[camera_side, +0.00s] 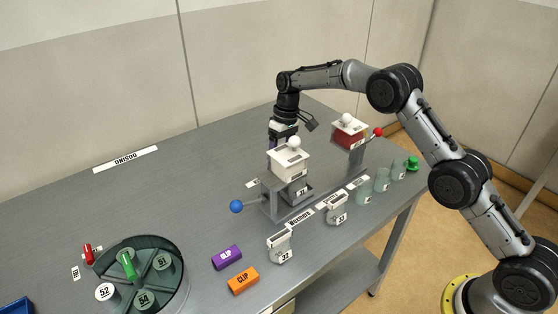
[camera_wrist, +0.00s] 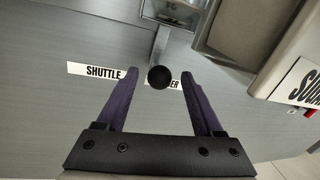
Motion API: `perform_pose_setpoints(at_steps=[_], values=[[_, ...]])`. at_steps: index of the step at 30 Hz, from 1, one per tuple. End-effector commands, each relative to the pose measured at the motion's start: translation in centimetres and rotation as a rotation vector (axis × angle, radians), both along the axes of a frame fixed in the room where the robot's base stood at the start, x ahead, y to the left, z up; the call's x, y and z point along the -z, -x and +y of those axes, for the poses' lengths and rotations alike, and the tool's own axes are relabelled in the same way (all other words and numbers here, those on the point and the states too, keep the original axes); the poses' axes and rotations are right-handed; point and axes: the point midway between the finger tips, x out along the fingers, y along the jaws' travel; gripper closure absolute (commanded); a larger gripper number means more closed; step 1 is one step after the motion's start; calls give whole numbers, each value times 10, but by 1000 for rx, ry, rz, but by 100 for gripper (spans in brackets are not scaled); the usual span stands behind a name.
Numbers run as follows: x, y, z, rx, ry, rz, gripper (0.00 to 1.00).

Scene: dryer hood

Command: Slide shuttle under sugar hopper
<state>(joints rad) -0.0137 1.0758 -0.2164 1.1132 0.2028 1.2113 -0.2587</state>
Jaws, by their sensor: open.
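My gripper (camera_side: 273,143) is low behind the white hopper (camera_side: 289,160) in the side view. In the wrist view its two purple fingers (camera_wrist: 159,88) are open, with a black ball knob (camera_wrist: 159,78) between their tips. Whether they touch it cannot be told. The knob sits on a grey rod leading toward a clear-fronted holder (camera_wrist: 172,10), apparently the shuttle. In the side view a container (camera_side: 299,190) sits under the white hopper on the grey rail. The near hopper (camera_wrist: 275,65) in the wrist view has a label starting "SU", cut off by the edge.
A second hopper with red contents (camera_side: 349,133) stands right along the rail, near a red ball (camera_side: 378,132). A blue ball (camera_side: 236,206) sticks out left. Labelled jars (camera_side: 336,209), purple and orange clip blocks (camera_side: 242,279) and a round carousel (camera_side: 181,297) are in front.

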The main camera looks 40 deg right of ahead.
Motion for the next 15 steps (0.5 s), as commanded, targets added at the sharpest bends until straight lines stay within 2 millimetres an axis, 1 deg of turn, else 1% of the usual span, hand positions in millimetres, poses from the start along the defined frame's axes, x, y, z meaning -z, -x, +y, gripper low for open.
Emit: perform_pose_setpoints(at_steps=[3,10,11,15], values=[[4,0,1,0,0,1,31],[5,0,1,0,0,0,31],[5,0,1,0,0,0,33],[5,0,1,0,0,0,58]])
